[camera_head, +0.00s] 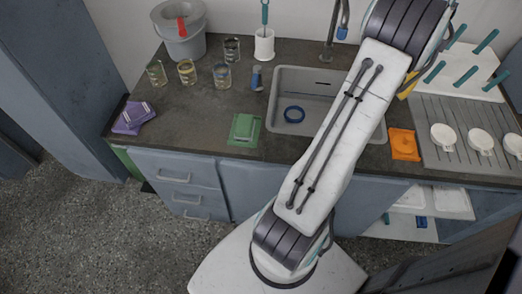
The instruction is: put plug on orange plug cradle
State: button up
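An orange square piece (404,145) lies on the counter to the right of the sink; it may be the orange plug cradle, but its detail is too small to be sure. A small upright blue piece (257,78) stands on the counter left of the sink. I cannot tell which of these, if either, is the plug. My gripper is out of view; my arm runs up across the sink to the top right and hides part of it.
The grey sink (315,76) is set in the dark counter (195,115). A green block (244,130), purple pieces (132,117), several glasses and a grey bucket (180,40) stand left. White cups sit on the ridged drainer (455,155) at right, below a pegged rack.

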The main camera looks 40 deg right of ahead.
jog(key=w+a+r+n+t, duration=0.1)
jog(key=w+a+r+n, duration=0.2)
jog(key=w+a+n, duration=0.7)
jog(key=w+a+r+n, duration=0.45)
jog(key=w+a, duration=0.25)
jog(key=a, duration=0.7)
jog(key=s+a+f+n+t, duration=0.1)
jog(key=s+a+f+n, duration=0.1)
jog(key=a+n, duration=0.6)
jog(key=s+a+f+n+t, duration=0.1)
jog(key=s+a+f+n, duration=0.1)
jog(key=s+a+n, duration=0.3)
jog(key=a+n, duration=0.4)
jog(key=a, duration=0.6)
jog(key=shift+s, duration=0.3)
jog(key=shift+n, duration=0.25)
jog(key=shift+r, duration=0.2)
